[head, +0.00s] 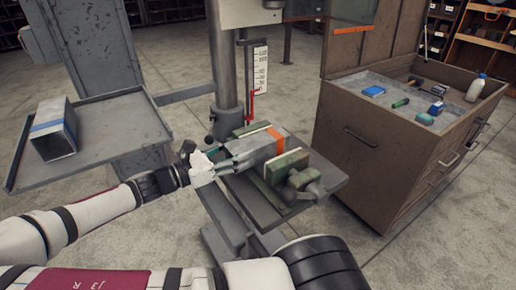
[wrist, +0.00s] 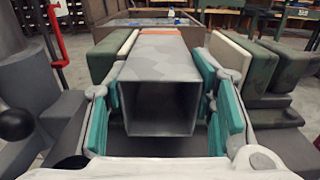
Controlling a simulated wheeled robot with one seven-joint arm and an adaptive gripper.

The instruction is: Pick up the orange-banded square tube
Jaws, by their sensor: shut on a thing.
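The orange-banded square tube (head: 259,147) lies in the green vise on the drill-press table, between the vise's pale-faced jaws. In the wrist view the grey tube (wrist: 158,68) shows its open square end toward me, with the orange band at its far end. My gripper (head: 238,161) is at the tube's near end. In the wrist view its teal finger pads (wrist: 170,103) stand on both sides of the tube, shut on it. The tube's underside is hidden.
The vise (head: 282,175) flanks the held tube. A brown cabinet (head: 367,165) with tools on top stands at the right. The drill-press column (head: 226,65) rises behind the vise.

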